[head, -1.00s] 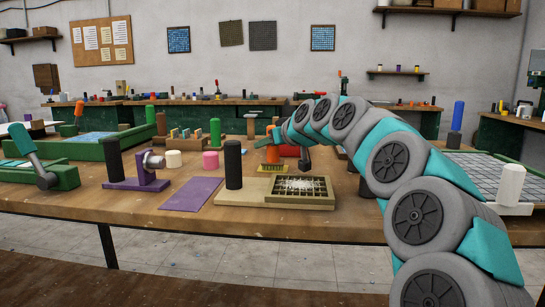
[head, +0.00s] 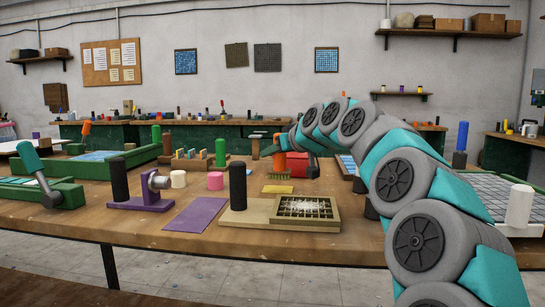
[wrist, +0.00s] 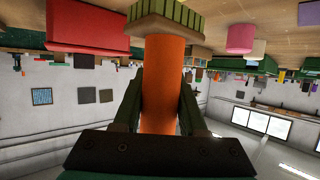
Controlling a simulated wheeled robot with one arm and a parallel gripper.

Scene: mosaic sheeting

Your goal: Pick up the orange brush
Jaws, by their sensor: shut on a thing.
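The orange brush (head: 279,162) has an orange handle and a block of green-olive bristles at its lower end. In the head view it hangs upright at the end of my arm, above a flat yellow patch (head: 278,189) on the bench. My gripper (wrist: 160,95) is shut on the orange handle, one dark finger on each side. In the wrist view, which is upside down, the brush (wrist: 164,60) points away from the gripper with its bristles at the far end. The gripper is mostly hidden behind the brush and arm in the head view.
A red block (head: 302,166) stands just right of the brush. In front is a wooden tray (head: 306,226) with a black cylinder (head: 238,186) beside it. A pink cylinder (head: 215,181) and green cylinder (head: 220,153) stand to the left. A purple sheet (head: 195,215) lies flat.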

